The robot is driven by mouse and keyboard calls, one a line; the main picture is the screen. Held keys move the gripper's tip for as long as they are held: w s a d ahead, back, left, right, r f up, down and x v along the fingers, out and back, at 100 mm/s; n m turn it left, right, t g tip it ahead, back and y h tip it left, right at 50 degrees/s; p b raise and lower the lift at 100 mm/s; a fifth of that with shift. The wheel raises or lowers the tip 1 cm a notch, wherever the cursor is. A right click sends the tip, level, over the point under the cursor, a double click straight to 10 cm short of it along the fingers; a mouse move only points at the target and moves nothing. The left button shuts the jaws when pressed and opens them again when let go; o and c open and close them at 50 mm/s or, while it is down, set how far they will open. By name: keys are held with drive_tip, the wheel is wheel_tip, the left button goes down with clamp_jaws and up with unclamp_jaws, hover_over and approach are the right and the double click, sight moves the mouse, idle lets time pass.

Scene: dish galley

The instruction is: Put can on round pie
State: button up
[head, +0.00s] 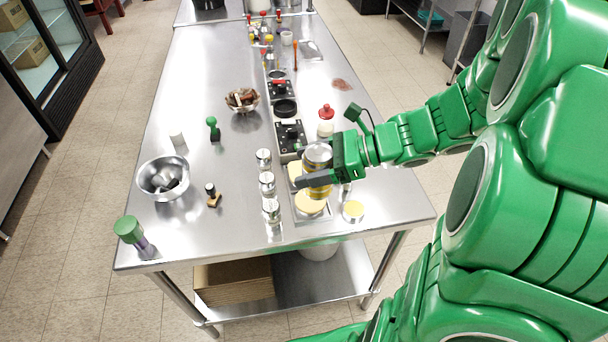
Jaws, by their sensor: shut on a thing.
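My gripper (318,174) is shut on a can (317,153) with a silver top and a gold lower part. The can is upright near the front right of the steel table. A round yellow pie (308,206) lies on a grey tray just below the can in the picture. Another round yellow piece (353,210) lies to its right on the table. I cannot tell whether the can touches the pie or is held above it. A finger of my gripper hides the can's middle, and part of another yellow item behind is hidden.
Several silver-topped jars (267,181) stand just left of the tray. A steel bowl (163,178) and a green-topped shaker (129,230) are farther left. A red-topped bottle (326,121) and black burner-like units (290,136) stand behind.

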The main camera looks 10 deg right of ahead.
drive_tip(key=shift+w+a+f, duration=0.1)
drive_tip(key=shift+w+f, duration=0.6)
drive_tip(key=shift+f, duration=0.65)
drive_tip(key=shift+w+a+f, duration=0.1)
drive_tip(key=shift+w+f, duration=0.6)
drive_tip(key=shift+f, duration=0.65)
drive_tip(key=shift+w+a+f, duration=0.1)
drive_tip(key=shift+w+f, duration=0.6)
drive_tip(key=shift+f, duration=0.65)
drive_tip(key=shift+f, duration=0.1)
drive_tip(key=o, duration=1.4)
drive_tip(key=shift+o, duration=0.2)
drive_tip(key=v, duration=1.2)
drive_tip(key=shift+s, duration=0.1)
